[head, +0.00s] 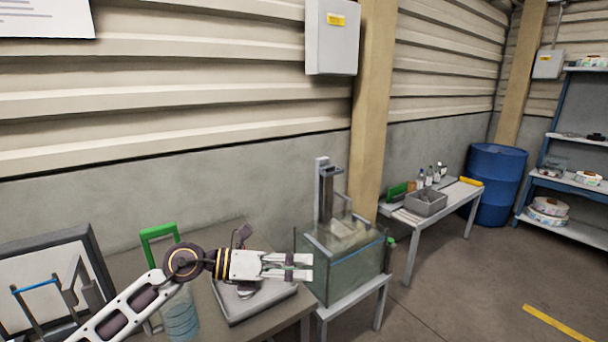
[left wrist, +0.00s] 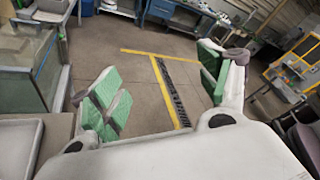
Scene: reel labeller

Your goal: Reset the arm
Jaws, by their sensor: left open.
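My left arm comes in from the lower left in the head view, stretched to the right above the near table. Its left gripper (head: 300,267) is open and empty, in front of a glass tank. In the left wrist view the two green-padded fingers of the left gripper (left wrist: 160,95) stand wide apart. Only floor shows between them. My right gripper is in neither view.
The near table (head: 238,240) holds a grey tray-like device (head: 252,303) below the gripper. A glass tank (head: 345,262) stands on a small stand close by. A bench (head: 460,196), blue barrel (head: 496,185) and shelf (head: 570,186) stand further right. The floor (head: 450,290) at right is clear.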

